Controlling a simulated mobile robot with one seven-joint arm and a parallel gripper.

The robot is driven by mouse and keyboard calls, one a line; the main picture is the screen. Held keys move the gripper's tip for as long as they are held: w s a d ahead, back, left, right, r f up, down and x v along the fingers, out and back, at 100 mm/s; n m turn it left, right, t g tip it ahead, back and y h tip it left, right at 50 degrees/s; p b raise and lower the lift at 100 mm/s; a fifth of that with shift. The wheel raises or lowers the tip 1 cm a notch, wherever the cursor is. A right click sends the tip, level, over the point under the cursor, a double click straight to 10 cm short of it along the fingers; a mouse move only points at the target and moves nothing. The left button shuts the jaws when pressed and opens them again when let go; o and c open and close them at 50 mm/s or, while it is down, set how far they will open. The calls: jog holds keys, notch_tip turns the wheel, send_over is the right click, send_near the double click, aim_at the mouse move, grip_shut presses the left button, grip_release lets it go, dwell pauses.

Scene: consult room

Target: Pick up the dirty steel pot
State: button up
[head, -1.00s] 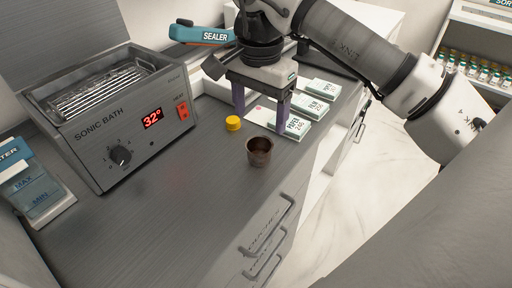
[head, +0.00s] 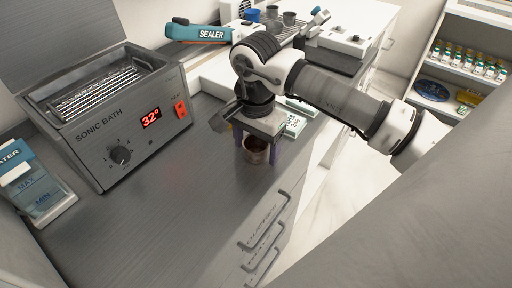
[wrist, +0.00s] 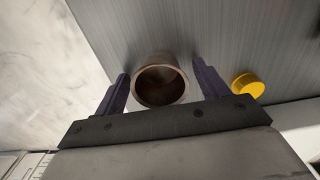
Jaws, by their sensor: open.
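The dirty steel pot (head: 256,151) is a small brown-stained cup standing upright on the grey counter, right of the sonic bath. In the wrist view the pot (wrist: 161,82) shows its open mouth and stained inside, between my two purple fingers. My gripper (head: 257,160) is open over the pot, with one finger on each side. In the wrist view my gripper (wrist: 160,80) has a gap on both sides of the pot, the left gap looking narrower.
The sonic bath (head: 118,120) stands at the left, with a water container (head: 35,190) beside it. A yellow cap (wrist: 248,86) lies close to my right finger in the wrist view. Labelled pouch packs (head: 296,124) and a sealer (head: 205,33) are behind. The front counter is clear.

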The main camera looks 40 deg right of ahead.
jog(key=c, duration=0.9)
jog(key=shift+c, duration=0.2)
jog(key=shift+r, duration=0.15)
